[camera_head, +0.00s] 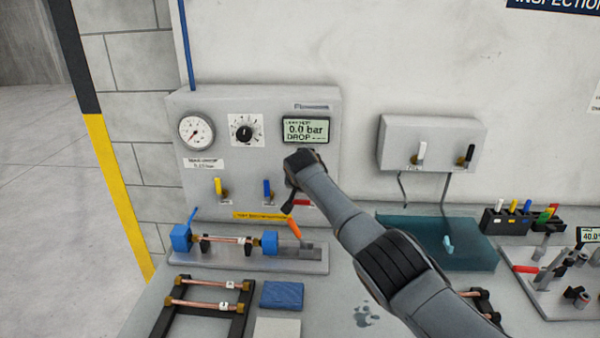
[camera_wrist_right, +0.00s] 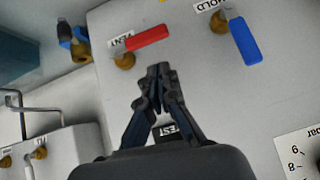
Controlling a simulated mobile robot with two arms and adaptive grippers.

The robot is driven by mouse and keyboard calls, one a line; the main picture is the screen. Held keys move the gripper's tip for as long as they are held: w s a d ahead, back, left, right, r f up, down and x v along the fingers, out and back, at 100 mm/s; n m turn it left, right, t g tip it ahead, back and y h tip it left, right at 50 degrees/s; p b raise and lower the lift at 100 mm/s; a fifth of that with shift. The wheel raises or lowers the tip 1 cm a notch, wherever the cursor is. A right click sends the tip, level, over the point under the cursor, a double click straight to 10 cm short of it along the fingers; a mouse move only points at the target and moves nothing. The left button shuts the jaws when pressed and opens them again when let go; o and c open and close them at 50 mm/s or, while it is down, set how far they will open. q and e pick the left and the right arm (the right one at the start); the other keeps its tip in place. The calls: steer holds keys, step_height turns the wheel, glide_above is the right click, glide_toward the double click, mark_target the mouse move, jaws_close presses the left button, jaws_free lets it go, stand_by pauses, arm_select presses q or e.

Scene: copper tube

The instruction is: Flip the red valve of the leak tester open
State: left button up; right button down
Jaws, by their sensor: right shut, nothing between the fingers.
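In the right wrist view the red valve (camera_wrist_right: 147,37) extends from a brass pivot beside the label VENT. My right gripper (camera_head: 287,209) is just left of the red handle in the head view and partly covers that area. In the wrist view the right gripper (camera_wrist_right: 158,72) is shut and empty, its tips close to the red handle; I cannot tell whether they touch. My left gripper is not in view.
The blue HOLD valve (camera_head: 267,190) and yellow valve (camera_head: 219,188) hang down left of the red one. The display (camera_head: 305,130) reads 0.0 bar. Below sits a fixture (camera_head: 288,262) with a clamped copper tube and an orange lever (camera_head: 294,228).

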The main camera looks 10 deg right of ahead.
arm_select(q)
steer(key=b, duration=0.1)
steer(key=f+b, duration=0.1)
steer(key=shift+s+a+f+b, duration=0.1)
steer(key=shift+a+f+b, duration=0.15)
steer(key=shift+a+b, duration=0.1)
arm_select(e)
steer(key=v, duration=1)
steer(key=shift+a+r, duration=0.45)
steer(key=shift+r, duration=0.05)
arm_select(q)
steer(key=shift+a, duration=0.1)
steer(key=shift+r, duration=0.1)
arm_select(e)
steer(key=shift+r, duration=0.1)
